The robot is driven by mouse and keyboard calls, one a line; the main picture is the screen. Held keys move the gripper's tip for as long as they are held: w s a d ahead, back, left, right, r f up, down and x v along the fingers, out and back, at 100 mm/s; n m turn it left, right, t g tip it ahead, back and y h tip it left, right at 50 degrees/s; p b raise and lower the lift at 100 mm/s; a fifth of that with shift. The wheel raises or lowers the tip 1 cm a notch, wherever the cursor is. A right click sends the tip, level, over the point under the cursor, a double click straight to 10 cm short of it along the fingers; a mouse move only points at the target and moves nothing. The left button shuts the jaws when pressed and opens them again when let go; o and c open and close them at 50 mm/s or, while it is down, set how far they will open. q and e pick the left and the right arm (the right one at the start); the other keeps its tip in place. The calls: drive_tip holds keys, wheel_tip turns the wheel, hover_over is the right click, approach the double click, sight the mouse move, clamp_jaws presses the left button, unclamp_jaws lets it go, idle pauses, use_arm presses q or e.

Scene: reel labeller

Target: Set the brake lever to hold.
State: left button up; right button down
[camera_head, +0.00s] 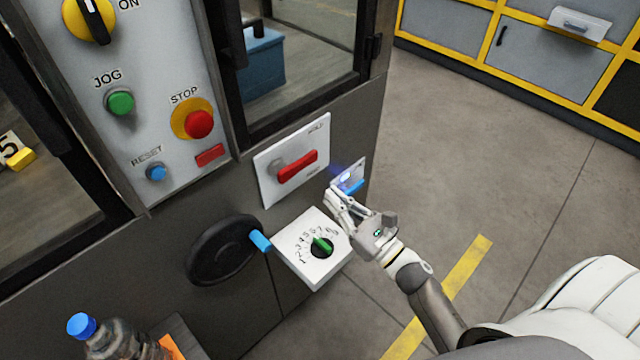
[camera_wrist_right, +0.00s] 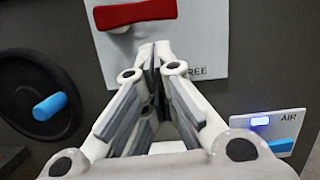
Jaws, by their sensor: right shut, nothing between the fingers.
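The brake lever (camera_head: 297,166) is a red bar on a white plate (camera_head: 265,190) on the machine's front. It points right and slightly up, between a small upper label and a lower one. In the right wrist view the red lever (camera_wrist_right: 135,13) crosses the top, and the lower label reads FREE. My right gripper (camera_head: 335,190) is shut and empty, below and right of the lever. In the wrist view its fingertips (camera_wrist_right: 154,52) meet in front of the plate, under the lever, apart from it in the picture. My left gripper is not in view.
A blue-lit AIR panel (camera_head: 348,178) is close beside my gripper. A numbered dial box (camera_head: 310,262) juts out below, with a black handwheel (camera_head: 222,250) to its left. STOP (camera_head: 199,124), JOG (camera_head: 120,102) and RESET (camera_head: 156,173) buttons are at upper left. Floor is clear at right.

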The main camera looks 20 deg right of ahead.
drive_tip(key=v, duration=0.5)
drive_tip(key=shift+d, duration=0.1)
idle(0.4)
